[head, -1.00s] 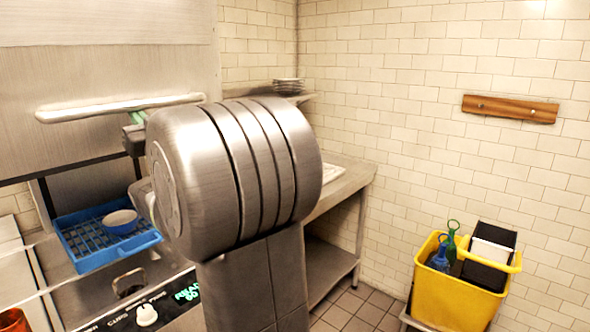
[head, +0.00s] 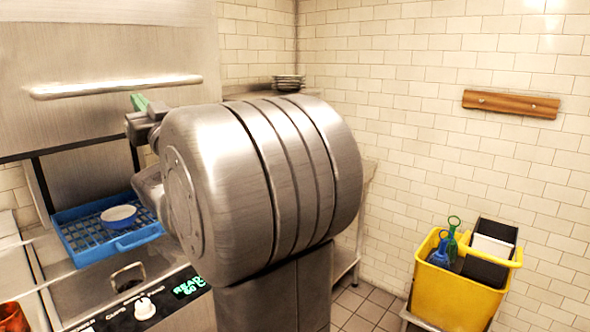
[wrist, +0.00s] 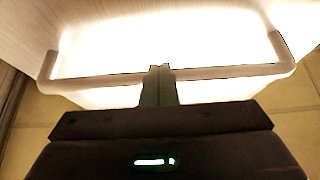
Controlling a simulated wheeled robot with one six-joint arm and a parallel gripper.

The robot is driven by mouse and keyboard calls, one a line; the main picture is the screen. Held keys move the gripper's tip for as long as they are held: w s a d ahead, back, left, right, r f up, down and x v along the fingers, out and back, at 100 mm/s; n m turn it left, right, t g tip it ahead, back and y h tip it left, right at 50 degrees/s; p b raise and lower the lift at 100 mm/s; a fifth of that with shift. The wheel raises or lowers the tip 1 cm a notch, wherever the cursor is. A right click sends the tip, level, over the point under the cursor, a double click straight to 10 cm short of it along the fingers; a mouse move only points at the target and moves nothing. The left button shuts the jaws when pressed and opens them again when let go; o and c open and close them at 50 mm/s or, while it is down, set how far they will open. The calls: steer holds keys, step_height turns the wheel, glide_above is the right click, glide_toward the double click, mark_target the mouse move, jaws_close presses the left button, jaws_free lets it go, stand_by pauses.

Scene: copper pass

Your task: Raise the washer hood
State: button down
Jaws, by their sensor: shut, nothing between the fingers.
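The washer hood (head: 60,65) is a brushed steel panel at the left in the head view, standing above the open wash bay. Its long pale handle bar (head: 110,86) runs across its front, and the bar also crosses the wrist view (wrist: 100,78). My gripper (head: 138,101) is shut and empty, its green fingers just under the bar. In the wrist view the shut fingertips (wrist: 160,70) overlap the middle of the bar; whether they touch it I cannot tell for certain. My arm hides the hood's lower right part.
A blue rack (head: 85,250) holding a bowl (head: 118,216) sits in the bay under the hood. A control panel (head: 165,297) with a knob is in front. Plates (head: 288,82) rest on a corner shelf. A yellow bucket (head: 455,295) stands at the right.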

steer(key=b+v, duration=0.2)
steer(key=v, duration=0.1)
steer(key=shift+s+d+f, duration=0.1)
steer(key=shift+s+d, duration=0.1)
steer(key=shift+d, duration=0.05)
steer(key=w+a+r+p, duration=0.1)
steer(key=w+a+p, duration=0.3)
steer(key=shift+a+r+p, duration=0.3)
steer(key=shift+p, duration=0.05)
stand_by(0.6)
steer(key=shift+r, duration=0.1)
